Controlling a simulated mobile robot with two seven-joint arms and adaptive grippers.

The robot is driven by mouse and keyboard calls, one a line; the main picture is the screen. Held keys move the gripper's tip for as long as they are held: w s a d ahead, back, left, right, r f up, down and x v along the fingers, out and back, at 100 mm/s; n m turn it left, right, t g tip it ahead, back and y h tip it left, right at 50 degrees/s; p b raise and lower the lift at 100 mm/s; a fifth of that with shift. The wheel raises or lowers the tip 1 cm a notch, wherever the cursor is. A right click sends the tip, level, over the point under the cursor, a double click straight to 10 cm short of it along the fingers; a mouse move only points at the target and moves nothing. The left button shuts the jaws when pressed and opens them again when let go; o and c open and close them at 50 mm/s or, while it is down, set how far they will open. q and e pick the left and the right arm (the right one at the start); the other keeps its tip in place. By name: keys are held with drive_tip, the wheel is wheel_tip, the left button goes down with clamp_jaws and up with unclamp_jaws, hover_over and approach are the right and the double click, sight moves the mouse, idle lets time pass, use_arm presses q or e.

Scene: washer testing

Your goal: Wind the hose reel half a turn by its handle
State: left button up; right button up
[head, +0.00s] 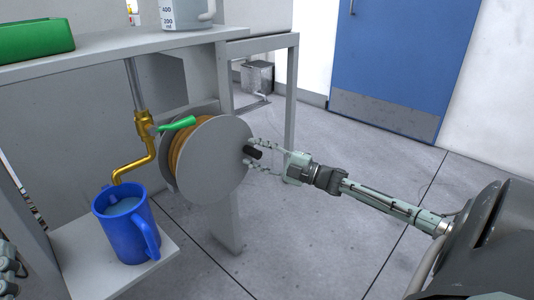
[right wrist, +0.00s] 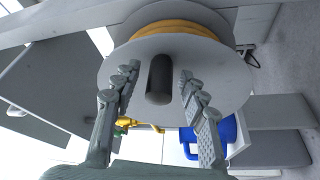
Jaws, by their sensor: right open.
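The hose reel, a grey disc (head: 212,160) with an orange-yellow hose (head: 181,150) wound behind it, is mounted beside the grey bench. Its short black handle (head: 253,152) sticks out from the disc's face near the right edge. My right gripper (head: 254,155) is open, with its fingers on either side of the handle. In the right wrist view the handle (right wrist: 160,80) stands between the spread fingers (right wrist: 158,84), with a gap on both sides. Grey-green jointed parts at the left edge look like part of my left gripper (head: 9,268); its fingertips are not clear.
A brass tap (head: 145,135) with a green lever (head: 178,123) is left of the reel. A blue mug (head: 128,225) of liquid stands on a low shelf (head: 165,250). A green box (head: 35,40) and a measuring jug (head: 187,12) stand on the bench. The floor at right is clear.

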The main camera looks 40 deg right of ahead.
drive_tip(key=v, duration=1.1)
drive_tip(key=shift+s+d, duration=0.2)
drive_tip(key=shift+s+f, duration=0.1)
